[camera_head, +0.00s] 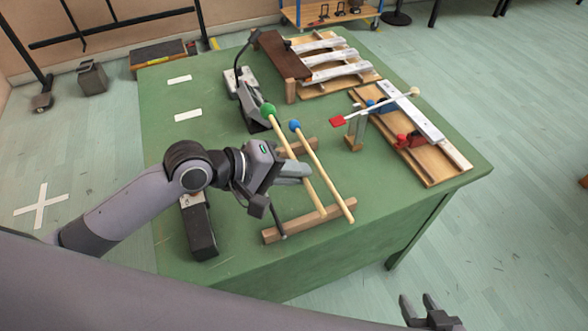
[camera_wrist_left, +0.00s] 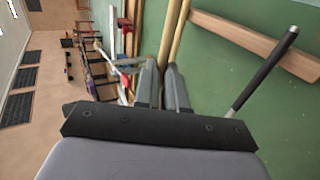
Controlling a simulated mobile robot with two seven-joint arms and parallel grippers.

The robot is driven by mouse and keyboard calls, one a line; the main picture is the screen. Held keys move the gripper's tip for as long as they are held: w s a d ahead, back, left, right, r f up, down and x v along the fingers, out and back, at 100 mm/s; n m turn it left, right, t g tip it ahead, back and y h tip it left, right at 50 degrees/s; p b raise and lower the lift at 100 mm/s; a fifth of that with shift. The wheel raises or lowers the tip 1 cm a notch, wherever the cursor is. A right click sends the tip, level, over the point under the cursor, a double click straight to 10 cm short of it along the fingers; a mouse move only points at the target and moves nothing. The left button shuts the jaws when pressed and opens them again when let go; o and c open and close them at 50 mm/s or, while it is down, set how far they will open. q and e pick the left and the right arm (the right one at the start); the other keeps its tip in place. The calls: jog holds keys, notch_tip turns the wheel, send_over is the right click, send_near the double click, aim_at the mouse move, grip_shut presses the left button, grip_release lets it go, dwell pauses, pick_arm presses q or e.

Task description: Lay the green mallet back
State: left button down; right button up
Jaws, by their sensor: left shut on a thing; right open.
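The green mallet (camera_head: 271,116) has a green ball head and a pale wooden stick. My left gripper (camera_head: 305,175) is shut on the stick, which also shows between the fingers in the left wrist view (camera_wrist_left: 164,58). The stick slants over two wooden rest bars, a front bar (camera_head: 283,232) and a back bar (camera_head: 311,145); I cannot tell whether it touches them. The blue mallet (camera_head: 335,198) lies beside it to the right, across the bars. My right gripper (camera_head: 421,305) is open and empty at the bottom right, off the table.
A thin black-handled rod (camera_head: 277,222) leans at the front bar. A black and grey device (camera_head: 201,228) stands left of it. The green table (camera_head: 160,150) is clear at left.

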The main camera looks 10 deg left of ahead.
pick_arm(q)
notch_tip(320, 180, down, 6)
jog(key=shift+f+b, duration=0.1)
jog(key=shift+b, duration=0.55)
jog(key=shift+f, duration=0.1)
jog(key=shift+f, duration=0.3)
dwell(0.7)
jog(key=c, duration=1.1)
grip_release()
jog(key=shift+p+v, duration=0.35)
jog(key=shift+v, duration=3.25)
jog(key=shift+d, duration=0.1)
